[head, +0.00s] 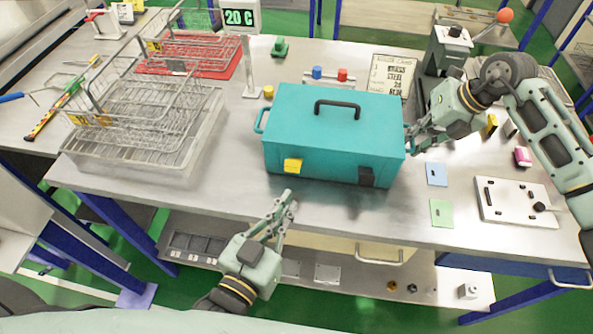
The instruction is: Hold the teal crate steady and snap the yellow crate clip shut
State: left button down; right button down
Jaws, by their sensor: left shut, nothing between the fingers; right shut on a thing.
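The teal crate (338,112) stands on the steel bench with its lid down and a black handle on top. The yellow clip (292,165) is on the left part of its front face; I cannot tell whether it is latched. A black clip (366,176) is at the right of the same face. My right gripper (411,139) is at the crate's right side, shut on the side handle there, which its fingers mostly hide. My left gripper (287,202) is shut and empty, in front of the crate and just below the yellow clip in the picture, apart from it.
Wire baskets (150,115) fill the bench to the left. A scale display (240,17) stands behind. Blue (436,174) and green (442,213) cards and a white panel (515,203) lie to the right. The bench front strip before the crate is clear.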

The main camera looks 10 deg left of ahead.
pick_arm(q)
jog(key=v, duration=0.7)
jog(key=shift+w, duration=0.1)
jog(key=shift+m+h, duration=0.4)
jog(key=shift+h, duration=0.2)
jog(key=shift+w+d+f, duration=0.1)
jog(key=shift+w+f, duration=0.2)
jog(key=shift+w, duration=1.9)
jog(key=shift+w+d+f, duration=0.1)
jog(key=shift+w+f, duration=0.25)
jog(key=shift+w, duration=1.9)
jog(key=shift+w+d+f, duration=0.1)
jog(key=shift+w+f, duration=0.2)
jog(key=shift+w, duration=1.9)
jog(key=shift+r, duration=0.3)
jog(key=shift+s, duration=2.5)
jog(key=shift+a, duration=0.1)
